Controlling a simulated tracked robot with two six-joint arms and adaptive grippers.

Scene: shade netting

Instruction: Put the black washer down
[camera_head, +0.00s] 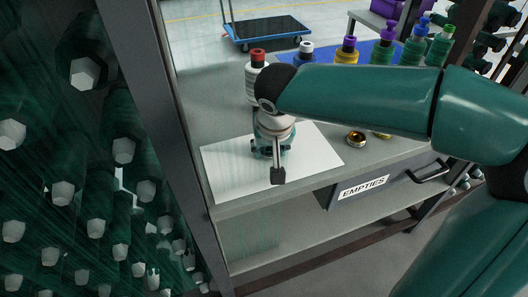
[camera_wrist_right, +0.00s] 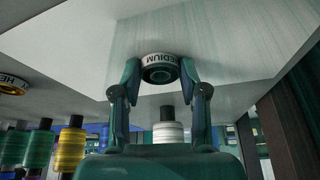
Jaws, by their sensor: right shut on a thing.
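My right gripper (camera_head: 271,152) points down over a white sheet (camera_head: 232,175) on the grey bench. In the right wrist view its two green fingers (camera_wrist_right: 159,85) are shut on a round washer (camera_wrist_right: 160,68) with a dark middle and a pale band reading "MEDIUM". The washer lies against the white sheet's area in that view; I cannot tell whether it touches the sheet. In the head view the gripper hides the washer. My left gripper is not in view.
Gold-centred rings (camera_head: 355,139) sit right of the sheet. A red-topped spool (camera_head: 257,68) stands behind the gripper, and several coloured spools (camera_head: 348,50) line the back. A drawer marked "EMPTIES" (camera_head: 364,187) is under the bench. A dark post (camera_head: 160,110) rises at left.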

